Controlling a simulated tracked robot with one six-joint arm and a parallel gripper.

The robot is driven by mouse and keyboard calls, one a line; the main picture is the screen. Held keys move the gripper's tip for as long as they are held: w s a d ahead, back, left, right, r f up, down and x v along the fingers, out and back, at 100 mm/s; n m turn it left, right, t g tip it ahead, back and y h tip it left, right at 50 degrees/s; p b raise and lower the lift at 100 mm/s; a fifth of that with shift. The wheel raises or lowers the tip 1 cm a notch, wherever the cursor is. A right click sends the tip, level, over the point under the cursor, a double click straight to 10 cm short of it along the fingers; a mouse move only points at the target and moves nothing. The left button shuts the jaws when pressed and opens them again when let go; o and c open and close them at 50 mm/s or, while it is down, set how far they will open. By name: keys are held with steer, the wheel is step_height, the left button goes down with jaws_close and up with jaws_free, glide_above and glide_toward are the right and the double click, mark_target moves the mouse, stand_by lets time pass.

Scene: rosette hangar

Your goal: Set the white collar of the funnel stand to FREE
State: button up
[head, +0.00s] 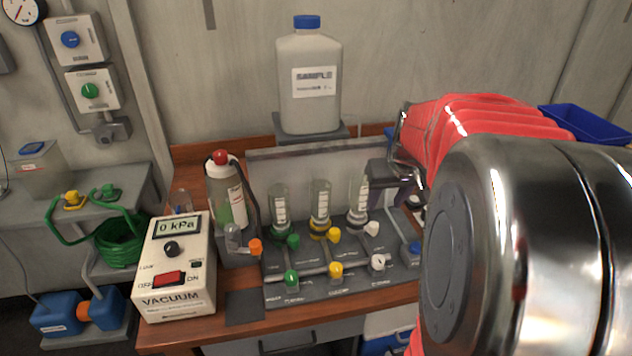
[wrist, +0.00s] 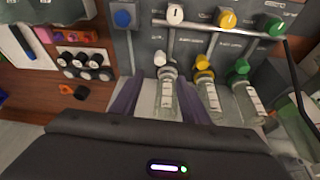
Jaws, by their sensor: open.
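The funnel stand (head: 300,296) is a dark panel on the wooden bench, with three clear funnels bearing green, yellow and white fittings. In the head view the white-marked funnel (head: 358,198) is on the right, with a white collar-like knob (head: 372,228) at its side and a lower white knob (head: 378,262). In the wrist view the order is reversed: the white collar-like knob (wrist: 160,58) is on the left, beside its funnel (wrist: 166,95). My gripper (wrist: 158,88) is open, its purple fingers either side of that funnel; contact is unclear. The collar's setting is unreadable.
The yellow (wrist: 205,63) and green (wrist: 239,67) fittings stand close beside the white one. A vacuum box (head: 176,265) and a red-capped bottle (head: 226,190) are left of the stand. A sample jug (head: 309,85) stands behind. Small dark-and-white parts (wrist: 84,66) lie at one side.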

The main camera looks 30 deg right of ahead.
mark_target(374, 225)
steer(key=shift+f, duration=0.15)
steer(key=x, duration=1.3)
steer(key=shift+w+d+f, duration=0.1)
steer(key=shift+w+f, duration=0.1)
steer(key=shift+w, duration=0.05)
jaws_close()
stand_by(0.5)
